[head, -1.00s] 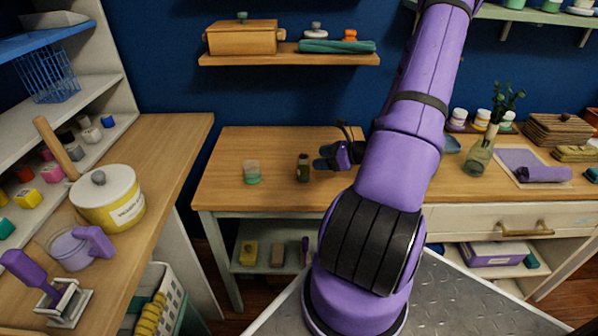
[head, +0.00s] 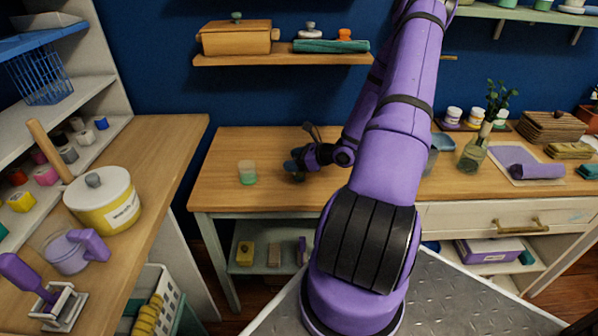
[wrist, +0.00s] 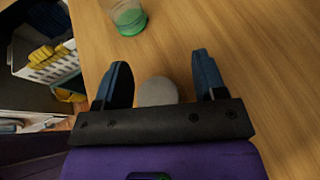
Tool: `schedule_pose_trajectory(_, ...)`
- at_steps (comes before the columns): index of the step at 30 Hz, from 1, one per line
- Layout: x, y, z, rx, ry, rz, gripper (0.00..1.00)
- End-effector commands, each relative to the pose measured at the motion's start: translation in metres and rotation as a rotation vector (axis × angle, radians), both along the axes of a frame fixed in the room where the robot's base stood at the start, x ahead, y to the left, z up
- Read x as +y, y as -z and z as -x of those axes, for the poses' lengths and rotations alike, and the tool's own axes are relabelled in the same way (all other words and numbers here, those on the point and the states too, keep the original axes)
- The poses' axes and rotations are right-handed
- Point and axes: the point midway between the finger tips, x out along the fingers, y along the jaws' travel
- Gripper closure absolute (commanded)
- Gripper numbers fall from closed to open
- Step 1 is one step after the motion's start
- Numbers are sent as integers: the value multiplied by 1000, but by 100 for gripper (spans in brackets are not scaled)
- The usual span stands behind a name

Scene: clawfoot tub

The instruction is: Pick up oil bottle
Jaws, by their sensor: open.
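The oil bottle (wrist: 157,91) shows in the wrist view as a round grey top between my two blue fingers. My gripper (wrist: 162,80) is open, with a finger on each side of the bottle and a visible gap to each. In the head view my gripper (head: 295,168) is low over the middle wooden table and hides most or all of the bottle. I cannot tell how far down the bottle the fingers reach.
A clear glass with green contents (head: 247,173) stands left of my gripper on the table (head: 222,150); it also shows in the wrist view (wrist: 128,17). A shelf (head: 285,59) hangs above. A yellow-white pot (head: 105,203) stands on the left counter.

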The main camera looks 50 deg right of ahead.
Motion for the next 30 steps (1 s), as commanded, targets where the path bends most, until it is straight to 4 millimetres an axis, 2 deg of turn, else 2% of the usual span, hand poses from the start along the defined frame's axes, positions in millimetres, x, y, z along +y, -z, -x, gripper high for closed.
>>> schedule_pose_trajectory(1, 0, 0, 0, 0, 0, 0, 36)
schedule_pose_trajectory(2, 0, 0, 0, 0, 0, 0, 40)
schedule_pose_trajectory(6, 0, 0, 0, 0, 0, 0, 72)
schedule_pose_trajectory(9, 0, 0, 1, 0, 0, 0, 90)
schedule_pose_trajectory(20, -1, -3, 0, 0, -1, 1, 90)
schedule_pose_trajectory(30, -5, -20, -5, -1, -8, 2, 90)
